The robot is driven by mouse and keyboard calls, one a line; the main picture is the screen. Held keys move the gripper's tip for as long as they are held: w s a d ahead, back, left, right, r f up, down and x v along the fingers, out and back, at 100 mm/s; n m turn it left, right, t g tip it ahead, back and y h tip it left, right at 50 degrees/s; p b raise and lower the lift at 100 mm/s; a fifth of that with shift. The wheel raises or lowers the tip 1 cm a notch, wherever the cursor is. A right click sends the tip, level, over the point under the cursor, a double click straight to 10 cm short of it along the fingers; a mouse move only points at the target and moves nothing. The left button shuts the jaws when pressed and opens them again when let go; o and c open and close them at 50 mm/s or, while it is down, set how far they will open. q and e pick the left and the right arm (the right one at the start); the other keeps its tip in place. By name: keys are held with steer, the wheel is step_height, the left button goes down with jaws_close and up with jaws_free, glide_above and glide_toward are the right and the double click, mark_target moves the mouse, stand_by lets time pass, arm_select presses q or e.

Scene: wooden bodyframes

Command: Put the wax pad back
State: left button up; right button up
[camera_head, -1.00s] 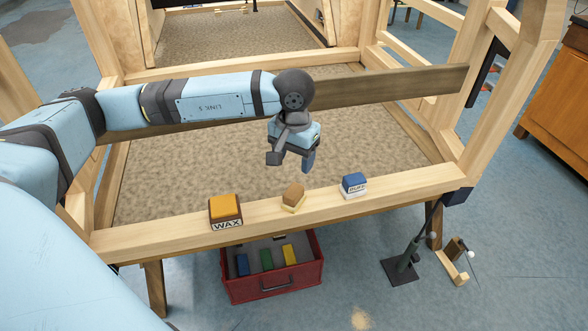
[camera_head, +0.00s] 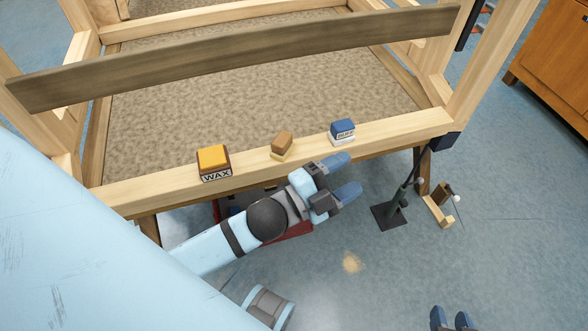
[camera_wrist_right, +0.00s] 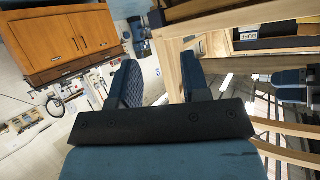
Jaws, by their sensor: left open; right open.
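The block labelled WAX (camera_head: 214,162) has a yellow-orange top and a brown body. It sits on the left part of the wooden front rail (camera_head: 160,190). A tan-brown block (camera_head: 282,143) on a pale base sits tilted on the rail to its right. A blue-topped block labelled BUFF (camera_head: 342,131) sits further right. My left gripper (camera_head: 343,177) is open and empty, in front of the rail below the BUFF block. My right gripper (camera_head: 451,319) is open at the bottom edge; its empty fingers show in the right wrist view (camera_wrist_right: 160,82).
A red crate (camera_head: 292,232) under the rail is mostly hidden by my left arm. A dark stand (camera_head: 392,212) and a small wooden piece (camera_head: 438,210) stand on the floor at right. A dark board (camera_head: 240,55) spans the frame behind the rail.

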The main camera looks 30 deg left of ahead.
arm_select(q)
steer(key=s+a+f+n+g+y, duration=0.3)
steer(key=s+f+n, duration=0.2)
steer(key=f+n, duration=0.2)
steer(key=s+a+f+n+g+y, duration=0.2)
steer(key=s+f+n+g+y, duration=0.15)
steer(key=f+n, duration=0.4)
step_height(320, 180, up, 18)
steer(key=s+a+p, duration=0.2)
steer(key=p, duration=2.6)
steer(key=shift+a+f+y, duration=0.25)
steer(key=shift+y, duration=0.1)
arm_select(e)
step_height(320, 180, up, 17)
steer(key=s+d+h, duration=0.1)
steer(key=d, duration=0.1)
steer(key=shift+s+d+r+g, duration=0.15)
steer(key=shift+s+d+g, duration=0.05)
steer(key=shift+s+g, duration=0.15)
